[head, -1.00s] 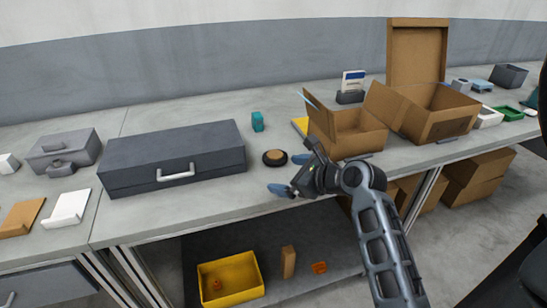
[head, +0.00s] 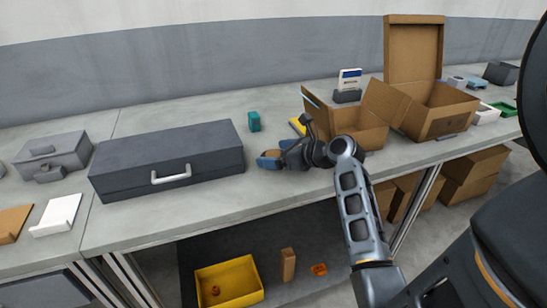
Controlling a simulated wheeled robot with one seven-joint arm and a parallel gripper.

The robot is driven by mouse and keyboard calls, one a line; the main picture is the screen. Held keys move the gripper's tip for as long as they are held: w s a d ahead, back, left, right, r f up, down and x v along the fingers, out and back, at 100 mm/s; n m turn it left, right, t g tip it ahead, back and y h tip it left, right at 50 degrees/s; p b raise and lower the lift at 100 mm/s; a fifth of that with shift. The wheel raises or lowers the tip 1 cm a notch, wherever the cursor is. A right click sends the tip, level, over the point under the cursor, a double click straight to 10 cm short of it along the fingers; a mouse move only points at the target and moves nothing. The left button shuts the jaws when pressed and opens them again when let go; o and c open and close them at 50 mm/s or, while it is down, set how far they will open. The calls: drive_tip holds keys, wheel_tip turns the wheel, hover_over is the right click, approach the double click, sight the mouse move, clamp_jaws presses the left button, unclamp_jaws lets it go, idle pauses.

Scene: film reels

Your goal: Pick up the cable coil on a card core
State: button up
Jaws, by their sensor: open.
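The cable coil (head: 273,153) is a small, low round thing, dark with a tan middle, on the grey bench right of the dark case. In the head view only a tan bit of it shows; the rest is hidden by my gripper. My gripper (head: 268,158), with blue fingertips, is open at the coil, low over the bench. I cannot tell whether the fingers touch the coil or stand on either side of it.
A dark case (head: 168,161) with a light handle lies just left of my gripper. A teal block (head: 254,121) stands behind. An open cardboard box (head: 362,130) is close on the right, with a larger one (head: 435,113) beyond. The bench front between case and box is clear.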

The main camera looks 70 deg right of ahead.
drive_tip(key=shift+w+d+f, duration=0.15)
drive_tip(key=shift+w+f, duration=0.15)
drive_tip(key=shift+w, duration=0.35)
drive_tip(key=shift+c, duration=0.3)
drive_tip(key=c, duration=0.8)
drive_tip(key=shift+r, duration=0.1)
drive_tip(key=shift+c, duration=0.2)
